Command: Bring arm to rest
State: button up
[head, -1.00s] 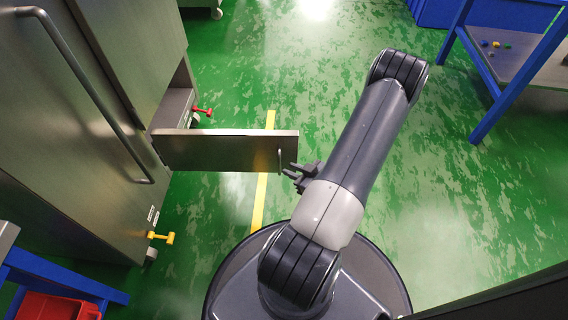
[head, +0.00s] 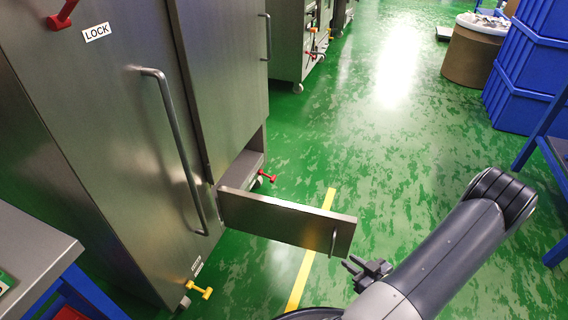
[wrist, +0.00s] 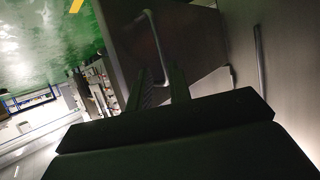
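My gripper (head: 352,266) is at the end of my folded arm, low in the head view. Its dark fingers are apart with nothing between them, and they also show apart in the wrist view (wrist: 162,86). A small steel door (head: 285,220) stands swung open from the lower part of the cabinet (head: 150,130). Its bar handle (head: 333,242) is just left of and beyond my fingertips, with a gap in the head view. In the wrist view the door panel (wrist: 188,45) and a handle (wrist: 157,48) lie ahead of the fingers.
Red (head: 266,177) and yellow (head: 199,290) levers stick out low on the cabinet. Blue crates (head: 530,75) and a brown drum (head: 472,52) stand at the back right. A blue frame (head: 545,130) is at the right edge. Green floor (head: 400,170) is open between.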

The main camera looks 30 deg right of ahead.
aim_at(332, 249)
jog(key=b+x, duration=0.3)
jog(key=x, duration=0.5)
jog(key=shift+f, duration=0.1)
jog(key=shift+x, duration=0.95)
jog(key=shift+w+d, duration=0.1)
